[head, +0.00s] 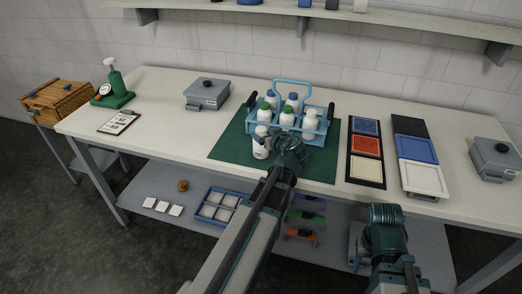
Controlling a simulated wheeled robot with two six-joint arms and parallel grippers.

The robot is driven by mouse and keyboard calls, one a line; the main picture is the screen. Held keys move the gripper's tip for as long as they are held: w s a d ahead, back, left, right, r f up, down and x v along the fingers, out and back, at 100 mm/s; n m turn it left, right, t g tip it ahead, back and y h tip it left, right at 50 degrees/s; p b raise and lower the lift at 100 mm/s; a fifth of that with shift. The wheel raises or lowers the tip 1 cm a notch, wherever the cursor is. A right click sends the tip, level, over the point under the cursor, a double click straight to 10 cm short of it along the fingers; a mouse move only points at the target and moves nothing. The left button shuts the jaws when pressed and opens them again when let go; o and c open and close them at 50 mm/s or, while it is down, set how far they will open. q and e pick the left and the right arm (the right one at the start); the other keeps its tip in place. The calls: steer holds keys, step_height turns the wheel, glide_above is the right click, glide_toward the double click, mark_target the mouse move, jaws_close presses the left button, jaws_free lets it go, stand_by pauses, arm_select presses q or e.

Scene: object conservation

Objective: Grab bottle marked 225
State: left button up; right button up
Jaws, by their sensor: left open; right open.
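A blue carrier rack (281,86) with a looped handle stands on a dark green mat (228,144). It holds several white bottles with green, white or blue caps, such as a green-capped bottle (287,117). A white bottle (260,149) stands on the mat in front of the rack. The numbers on the bottles are too small to read, so I cannot tell which is 225. My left gripper (268,140) is open at this front bottle, and its wrist partly covers the rack; contact is unclear. My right gripper (384,232) is low at the table's front edge, open, its fingers hardly visible.
A tray with blue, red and cream panels (366,145) and stacked frames (424,179) lie right of the mat. Grey boxes (207,93) (494,158) stand at both sides.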

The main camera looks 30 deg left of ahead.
mark_target(263, 131)
arm_select(q)
steer(key=shift+w+a+f, duration=0.1)
steer(key=shift+w+a, duration=0.05)
steer(key=shift+a, duration=0.05)
steer(key=b+x, duration=0.2)
steer(key=x, duration=0.3)
steer(key=shift+w+d+f, duration=0.1)
steer(key=shift+f, duration=0.05)
steer(key=shift+c, duration=0.2)
jaws_close()
stand_by(1.1)
